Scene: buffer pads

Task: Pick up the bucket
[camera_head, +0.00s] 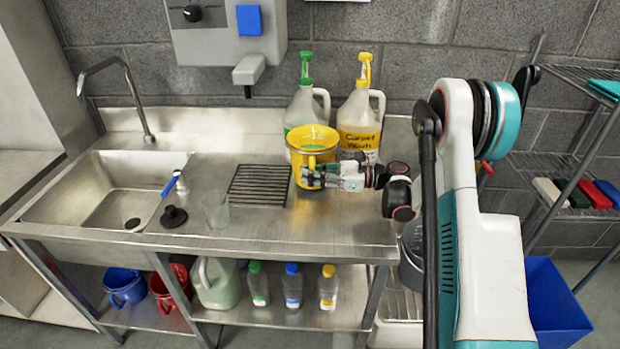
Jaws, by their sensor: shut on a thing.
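A yellow bucket (315,137) is on the right part of the steel counter, in front of two jugs. My gripper (314,176) reaches in from the right and is shut on the near side of the yellow bucket, around its handle area. The bucket looks upright with its opening facing up. Whether its base touches the counter I cannot tell. A blue bucket (124,287) and a red bucket (170,288) stand on the shelf below.
A green-topped jug (303,104) and a yellow-topped carpet wash jug (360,122) stand close behind the bucket. A black drain rack (258,186) lies left of it, then a clear cup (217,212), a plunger (174,215) and the sink (100,195). The front counter is clear.

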